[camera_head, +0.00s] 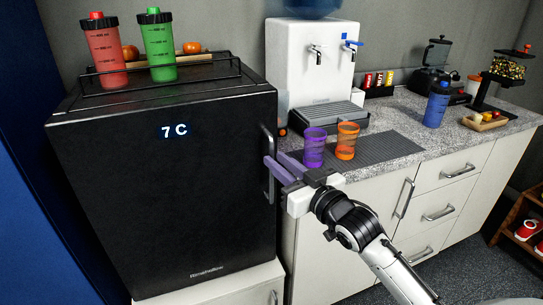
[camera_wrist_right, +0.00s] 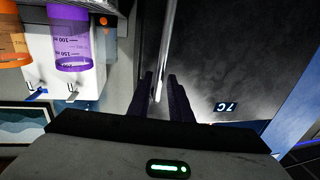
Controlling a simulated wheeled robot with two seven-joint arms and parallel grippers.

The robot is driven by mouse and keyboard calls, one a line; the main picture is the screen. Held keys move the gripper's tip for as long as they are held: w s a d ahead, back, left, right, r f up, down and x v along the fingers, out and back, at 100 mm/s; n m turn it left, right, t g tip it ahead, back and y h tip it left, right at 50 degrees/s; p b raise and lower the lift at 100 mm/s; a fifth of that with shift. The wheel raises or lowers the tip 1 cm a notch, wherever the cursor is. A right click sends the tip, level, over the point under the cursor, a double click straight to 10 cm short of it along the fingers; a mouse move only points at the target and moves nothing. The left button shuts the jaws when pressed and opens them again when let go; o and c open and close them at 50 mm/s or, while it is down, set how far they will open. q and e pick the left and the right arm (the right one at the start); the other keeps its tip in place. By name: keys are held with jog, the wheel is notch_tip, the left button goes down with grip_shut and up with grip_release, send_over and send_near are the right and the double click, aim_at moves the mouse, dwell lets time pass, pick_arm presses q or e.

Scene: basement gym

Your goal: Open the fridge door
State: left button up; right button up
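The black fridge (camera_head: 165,200) stands at left with its door shut and a "7 C" display lit. Its vertical handle (camera_head: 268,185) is on the door's right edge. My right gripper (camera_head: 272,158) is at the handle with its purple fingers apart. In the right wrist view, the bar of the handle (camera_wrist_right: 164,50) runs between the two dark fingertips of the gripper (camera_wrist_right: 160,76), with a gap visible between the fingers. Whether a finger touches the bar I cannot tell. My left gripper is not in view.
A red bottle (camera_head: 105,52) and a green bottle (camera_head: 159,50) stand in a rack on the fridge. Purple (camera_head: 314,148) and orange (camera_head: 347,141) cups stand on the counter close to my right gripper, before a water dispenser (camera_head: 305,75). White drawers (camera_head: 440,205) lie below.

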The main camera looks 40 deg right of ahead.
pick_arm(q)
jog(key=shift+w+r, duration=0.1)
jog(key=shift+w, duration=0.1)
pick_arm(e)
jog(key=w, duration=0.3)
jog(key=shift+w, duration=0.25)
